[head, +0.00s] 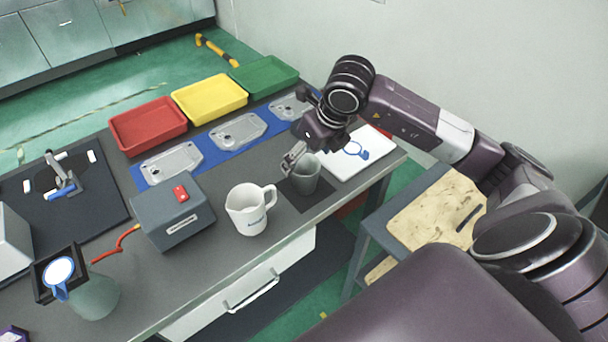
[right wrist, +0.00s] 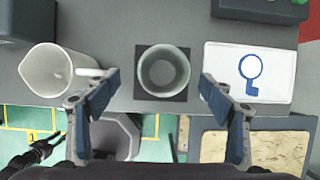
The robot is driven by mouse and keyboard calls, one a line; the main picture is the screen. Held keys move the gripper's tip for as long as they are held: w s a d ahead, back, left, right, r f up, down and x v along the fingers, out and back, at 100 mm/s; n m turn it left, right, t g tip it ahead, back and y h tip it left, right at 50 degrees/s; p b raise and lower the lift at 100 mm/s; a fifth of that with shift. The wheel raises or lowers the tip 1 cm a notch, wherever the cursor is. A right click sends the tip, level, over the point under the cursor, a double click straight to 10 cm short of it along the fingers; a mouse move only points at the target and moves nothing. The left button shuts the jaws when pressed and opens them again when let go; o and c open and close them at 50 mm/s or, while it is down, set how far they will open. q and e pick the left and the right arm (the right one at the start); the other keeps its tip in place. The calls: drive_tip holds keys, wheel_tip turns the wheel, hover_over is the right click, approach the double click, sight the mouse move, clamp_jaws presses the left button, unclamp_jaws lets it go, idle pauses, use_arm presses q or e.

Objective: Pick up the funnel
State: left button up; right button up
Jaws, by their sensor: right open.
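A grey, round, open-topped vessel, which I take for the funnel (head: 306,178), stands upright on a small dark square mat (head: 322,203) near the table's front edge. In the right wrist view the funnel (right wrist: 164,71) shows from above, round and hollow; I cannot make out a spout. My right gripper (head: 293,158) is at the funnel's rim in the head view. In the right wrist view its blue-padded fingers (right wrist: 160,86) are wide apart, with the funnel between and beyond them, and nothing held. A small dark gripper-like shape, probably my left gripper (right wrist: 40,150), shows at lower left.
A white jug (head: 249,211) stands left of the funnel; a white board (head: 372,140) with a blue ring-and-handle shape lies right. Behind are metal castings (head: 238,131) on a blue strip and red (head: 148,126), yellow and green trays. A grey box (head: 160,218) stands further left.

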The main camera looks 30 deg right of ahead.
sight(305, 164)
drive_tip(key=x, duration=0.1)
drive_tip(key=p+x, duration=0.1)
drive_tip(key=x, duration=0.2)
drive_tip(key=shift+w+d+f+p, duration=0.1)
drive_tip(key=shift+d+f+p, duration=0.2)
drive_tip(key=shift+p, duration=0.1)
drive_tip(key=shift+w+f, duration=0.1)
drive_tip(key=shift+f, duration=0.15)
drive_tip(key=shift+c, duration=0.7)
drive_tip(key=c, duration=1.3)
drive_tip(key=shift+r, duration=0.15)
drive_tip(key=shift+c, duration=0.2)
